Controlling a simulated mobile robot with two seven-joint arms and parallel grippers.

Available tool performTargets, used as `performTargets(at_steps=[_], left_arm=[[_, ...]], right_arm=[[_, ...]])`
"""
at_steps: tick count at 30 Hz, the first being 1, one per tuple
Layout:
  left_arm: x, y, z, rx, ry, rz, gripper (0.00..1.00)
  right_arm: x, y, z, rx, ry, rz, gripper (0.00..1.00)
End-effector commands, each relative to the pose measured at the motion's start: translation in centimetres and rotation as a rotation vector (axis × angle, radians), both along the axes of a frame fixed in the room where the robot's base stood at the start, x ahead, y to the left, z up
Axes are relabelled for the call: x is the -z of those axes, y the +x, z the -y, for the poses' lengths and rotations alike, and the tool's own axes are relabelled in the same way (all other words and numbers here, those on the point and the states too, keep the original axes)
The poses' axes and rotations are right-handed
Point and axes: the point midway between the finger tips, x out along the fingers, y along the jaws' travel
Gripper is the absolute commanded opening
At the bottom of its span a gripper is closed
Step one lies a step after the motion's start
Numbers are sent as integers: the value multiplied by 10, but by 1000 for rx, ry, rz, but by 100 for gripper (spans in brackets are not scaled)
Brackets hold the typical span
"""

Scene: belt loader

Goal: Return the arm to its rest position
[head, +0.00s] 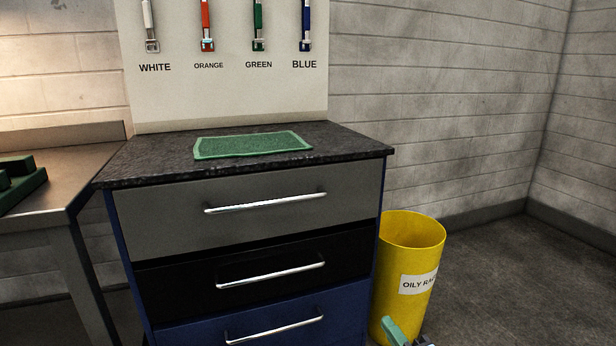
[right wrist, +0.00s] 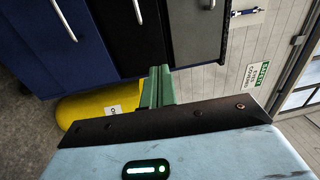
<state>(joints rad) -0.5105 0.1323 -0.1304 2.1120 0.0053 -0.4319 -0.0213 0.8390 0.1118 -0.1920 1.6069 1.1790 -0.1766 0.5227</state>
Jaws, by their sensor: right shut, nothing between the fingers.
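My right gripper (head: 402,335) shows at the bottom edge of the head view, just its tip, in front of the lower part of the yellow bin. In the right wrist view its green fingers (right wrist: 158,87) are together with nothing between them. The rest of the right arm is below the head view. My left gripper is in neither view.
A drawer cabinet (head: 240,218) with closed drawers stands ahead, a green mat (head: 252,145) on its top. The yellow bin (head: 409,243) stands to its right. A metal bench (head: 75,165) is at left. Labelled straps hang on a board (head: 230,95). Floor at right is clear.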

Motion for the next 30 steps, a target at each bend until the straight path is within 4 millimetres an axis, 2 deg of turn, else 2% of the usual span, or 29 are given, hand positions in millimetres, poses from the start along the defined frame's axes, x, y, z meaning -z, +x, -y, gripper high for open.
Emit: performTargets(at_steps=[2, 8, 14, 17, 23, 26, 30], left_arm=[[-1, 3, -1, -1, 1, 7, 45], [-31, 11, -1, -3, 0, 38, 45], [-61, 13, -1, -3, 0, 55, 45], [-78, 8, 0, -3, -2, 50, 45], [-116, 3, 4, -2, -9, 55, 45], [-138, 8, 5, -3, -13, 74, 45], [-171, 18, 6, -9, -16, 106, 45]], right_arm=[[0, 0, 0, 0, 0, 0, 0], [18, -41, 0, 4, -145, -49, 0], [42, -95, 0, -6, -328, -109, 0], [54, -134, 1, -24, -449, -150, 0], [70, -224, 6, -88, -726, -231, 0], [69, -270, 10, -132, -862, -263, 0], [57, -332, 16, -205, -1048, -294, 0]])
